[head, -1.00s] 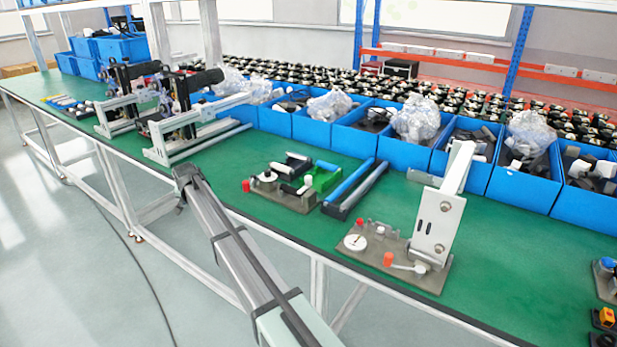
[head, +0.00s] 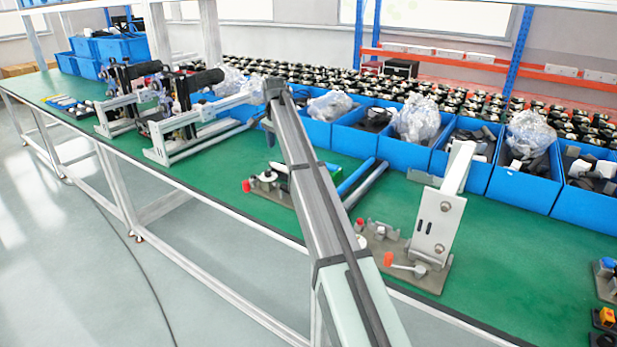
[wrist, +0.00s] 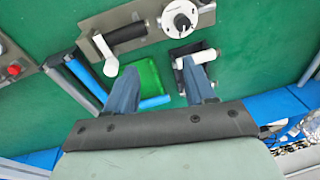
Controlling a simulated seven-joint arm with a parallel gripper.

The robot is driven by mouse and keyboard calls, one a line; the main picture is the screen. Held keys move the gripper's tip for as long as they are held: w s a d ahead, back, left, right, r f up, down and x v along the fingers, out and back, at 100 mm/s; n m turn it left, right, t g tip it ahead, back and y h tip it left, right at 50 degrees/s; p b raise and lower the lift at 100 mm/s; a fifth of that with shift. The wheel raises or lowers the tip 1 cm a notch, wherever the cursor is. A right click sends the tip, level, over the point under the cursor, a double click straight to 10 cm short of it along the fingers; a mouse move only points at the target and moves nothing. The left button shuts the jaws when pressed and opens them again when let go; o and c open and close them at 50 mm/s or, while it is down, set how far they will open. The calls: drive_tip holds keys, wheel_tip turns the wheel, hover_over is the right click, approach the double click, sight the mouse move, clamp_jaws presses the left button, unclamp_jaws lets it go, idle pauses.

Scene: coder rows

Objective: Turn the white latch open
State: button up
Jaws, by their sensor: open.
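In the wrist view, a white bent lever (wrist: 105,55) joins a black round bar (wrist: 125,34) on a grey-brown plate (wrist: 150,27). A second white bent piece (wrist: 198,60) with a black part lies by the right fingertip. In the head view, another white lever (head: 408,267) with a red end sits on the right-hand plate (head: 430,281). I cannot tell which one is the latch. My gripper (wrist: 160,80) is open and empty, its fingers spread over the green block (wrist: 141,75). My arm hides much of the left plate in the head view.
A white disc with a dark knob (wrist: 181,20) is on the plate. Blue bars (head: 356,176) lie beside it. A white upright bracket (head: 437,222) stands on the right plate. Blue bins (head: 523,188) line the back.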

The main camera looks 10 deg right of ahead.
drive_tip(key=s+d+r+m+g, duration=0.2)
drive_tip(key=s+d, duration=0.2)
drive_tip(key=d, duration=0.6)
wheel_tip(320, 180, down, 14)
drive_tip(key=shift+w+r, duration=0.1)
drive_tip(key=shift+w, duration=0.05)
drive_tip(key=shift+c, duration=0.4)
clamp_jaws()
